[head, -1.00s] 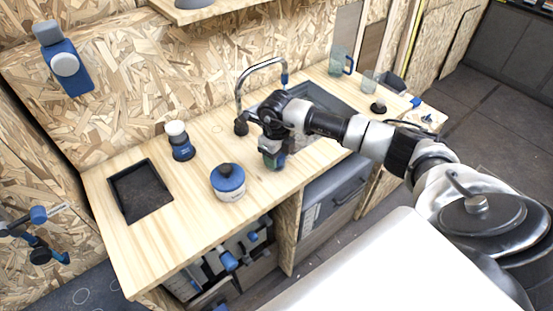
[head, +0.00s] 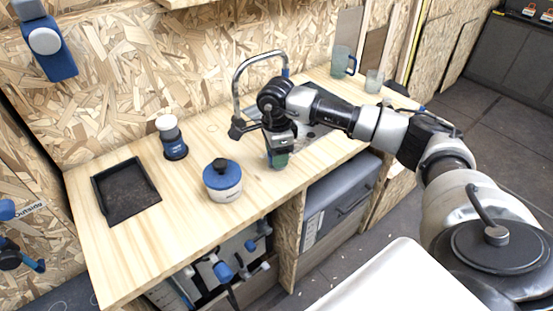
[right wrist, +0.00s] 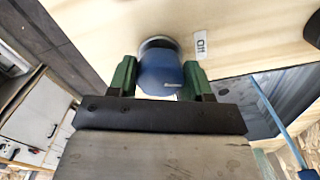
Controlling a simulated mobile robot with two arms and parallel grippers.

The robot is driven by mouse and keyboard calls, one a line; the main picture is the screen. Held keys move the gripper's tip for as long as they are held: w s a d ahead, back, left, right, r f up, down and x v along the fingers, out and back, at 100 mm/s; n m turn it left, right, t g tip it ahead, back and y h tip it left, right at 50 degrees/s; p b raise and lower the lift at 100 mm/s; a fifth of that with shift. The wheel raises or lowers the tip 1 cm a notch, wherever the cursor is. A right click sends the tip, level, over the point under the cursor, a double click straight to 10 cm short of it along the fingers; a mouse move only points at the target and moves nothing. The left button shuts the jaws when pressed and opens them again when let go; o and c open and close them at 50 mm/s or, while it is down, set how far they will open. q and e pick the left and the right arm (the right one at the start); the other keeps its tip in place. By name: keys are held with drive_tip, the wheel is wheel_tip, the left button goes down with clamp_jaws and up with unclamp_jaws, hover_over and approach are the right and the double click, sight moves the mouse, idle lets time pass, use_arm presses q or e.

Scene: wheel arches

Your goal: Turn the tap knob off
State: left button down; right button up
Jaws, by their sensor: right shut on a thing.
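My right gripper (head: 278,160) points down at the wooden counter, just in front of the sink and tap. In the right wrist view its green fingers (right wrist: 160,78) stand on both sides of a blue tap knob (right wrist: 164,72) and are shut on it. A white label reading "Off" (right wrist: 201,43) is on the wood to the right of the knob. In the head view the gripper hides the knob. The curved metal tap (head: 237,85) rises behind the right wrist. My left gripper is not in view.
A white and blue lidded jar (head: 223,183) stands left of the gripper. Further left are a blue container with a white top (head: 173,140) and a black tray (head: 104,192). A mug (head: 341,62) and a glass (head: 374,80) stand at the back right. The counter (head: 150,235) is otherwise mostly clear.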

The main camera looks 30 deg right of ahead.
drive_tip(key=shift+r+n+b, duration=0.1)
drive_tip(key=shift+n+b, duration=1.15)
drive_tip(key=shift+n, duration=0.85)
drive_tip(key=o, duration=0.9)
wheel_tip(320, 180, up, 11)
drive_tip(key=shift+f+b, duration=0.15)
drive_tip(key=shift+b, duration=0.35)
